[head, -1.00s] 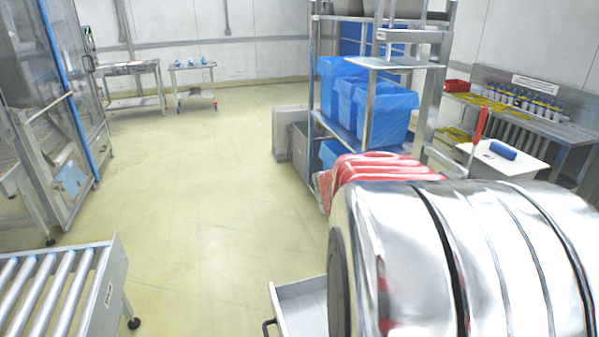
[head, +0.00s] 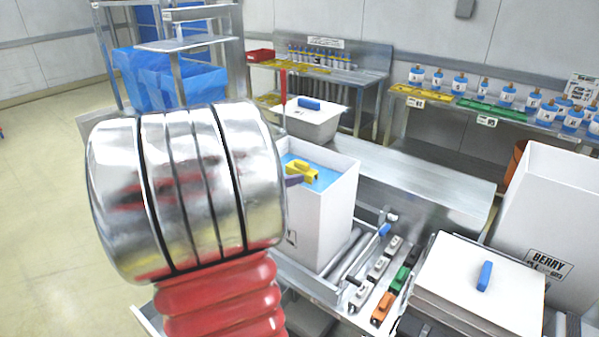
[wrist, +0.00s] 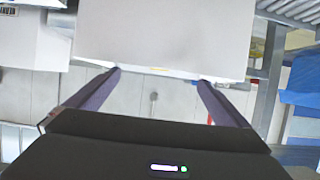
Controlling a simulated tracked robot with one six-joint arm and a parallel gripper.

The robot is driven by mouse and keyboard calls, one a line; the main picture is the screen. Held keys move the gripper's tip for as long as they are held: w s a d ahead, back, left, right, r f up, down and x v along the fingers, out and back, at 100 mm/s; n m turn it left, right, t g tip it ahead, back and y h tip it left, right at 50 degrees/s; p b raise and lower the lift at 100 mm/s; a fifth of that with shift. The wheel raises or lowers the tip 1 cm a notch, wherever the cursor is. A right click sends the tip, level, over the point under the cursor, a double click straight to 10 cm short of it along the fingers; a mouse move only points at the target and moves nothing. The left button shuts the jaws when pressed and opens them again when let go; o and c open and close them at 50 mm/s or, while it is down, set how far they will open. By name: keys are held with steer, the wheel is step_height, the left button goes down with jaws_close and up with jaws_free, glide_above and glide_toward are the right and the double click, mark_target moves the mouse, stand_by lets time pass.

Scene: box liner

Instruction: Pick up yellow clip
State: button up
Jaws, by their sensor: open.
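The yellow clip (head: 302,171) sits at the top of a white box (head: 325,218) lined with blue, near the box's left rim in the head view. My gripper (head: 294,180) is mostly hidden behind my shiny arm; a dark finger shows beside the clip's left side. I cannot tell whether it touches the clip. In the wrist view my gripper (wrist: 160,77) is open, its two dark fingers wide apart. A pale flat surface fills the top of that view, and I cannot make out the clip there.
A tall white BERRY box (head: 556,220) stands at the right. A white bin (head: 312,122) and metal shelf (head: 185,42) stand behind.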

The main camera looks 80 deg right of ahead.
mark_target(299, 166)
steer(key=x, duration=0.6)
steer(key=shift+d, duration=0.1)
steer(key=shift+x, duration=2.55)
steer(key=shift+w+f, duration=0.1)
steer(key=shift+w, duration=0.05)
steer(key=shift+c, duration=0.5)
steer(key=c, duration=1)
step_height(299, 166, up, 10)
steer(key=shift+r, duration=0.1)
